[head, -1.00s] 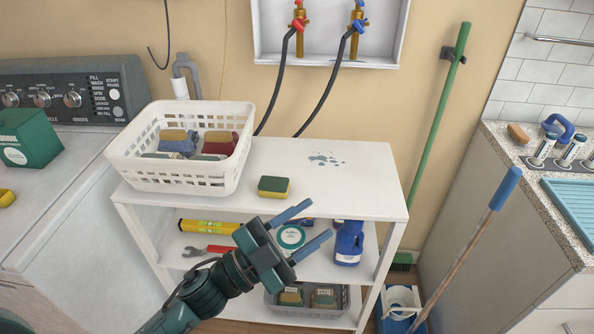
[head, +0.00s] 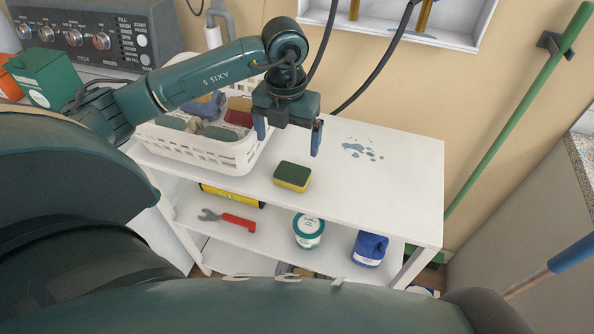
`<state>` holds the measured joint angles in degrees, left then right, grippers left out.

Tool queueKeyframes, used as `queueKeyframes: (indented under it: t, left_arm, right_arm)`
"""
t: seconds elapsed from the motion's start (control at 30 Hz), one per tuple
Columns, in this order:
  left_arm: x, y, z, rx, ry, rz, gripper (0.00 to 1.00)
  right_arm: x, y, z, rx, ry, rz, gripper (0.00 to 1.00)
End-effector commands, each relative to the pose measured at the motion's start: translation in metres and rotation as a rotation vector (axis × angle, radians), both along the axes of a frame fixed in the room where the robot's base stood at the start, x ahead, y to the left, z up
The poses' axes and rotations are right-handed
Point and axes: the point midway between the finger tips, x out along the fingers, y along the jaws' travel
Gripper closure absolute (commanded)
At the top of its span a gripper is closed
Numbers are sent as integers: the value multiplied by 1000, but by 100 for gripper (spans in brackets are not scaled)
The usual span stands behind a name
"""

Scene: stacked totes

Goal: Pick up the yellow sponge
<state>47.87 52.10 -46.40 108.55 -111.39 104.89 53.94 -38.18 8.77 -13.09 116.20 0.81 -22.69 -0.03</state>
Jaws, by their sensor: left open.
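The yellow sponge (head: 292,177), with a dark green top layer, lies flat on the white shelf unit's top (head: 385,195), near its front edge. My left gripper (head: 288,146) hangs above the shelf top with its blue fingers pointing down. It is open and empty. In the picture its fingers are above the sponge, one to each side of it, and apart from it. My right gripper is not in view.
A white basket (head: 235,157) of folded cloths stands left of the sponge, partly behind my left arm. A blue-grey spill (head: 362,151) lies to the right. Lower shelves hold a red-handled wrench (head: 232,221), a tub (head: 308,231) and a blue bottle (head: 369,248).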

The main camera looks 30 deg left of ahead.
Motion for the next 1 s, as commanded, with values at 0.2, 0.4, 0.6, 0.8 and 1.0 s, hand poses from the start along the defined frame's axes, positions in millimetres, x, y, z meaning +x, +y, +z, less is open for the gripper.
queueKeyframes:
  t: [0.2, 0.4, 0.6, 0.8, 1.0]
  left_arm:
    - [0, -1, -36, -3, 2, -1, 6]
    - [0, -3, -49, -4, 1, -4, 6]
    - [0, -10, -77, -5, 3, -3, 6]
    - [1, -10, -97, -5, 1, -5, 6]
    - [1, -10, -98, -5, -1, -5, 6]
  right_arm:
    - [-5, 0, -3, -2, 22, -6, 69]
    - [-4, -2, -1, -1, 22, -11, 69]
    - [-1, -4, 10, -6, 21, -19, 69]
    - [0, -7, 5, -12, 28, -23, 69]
    - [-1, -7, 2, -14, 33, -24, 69]
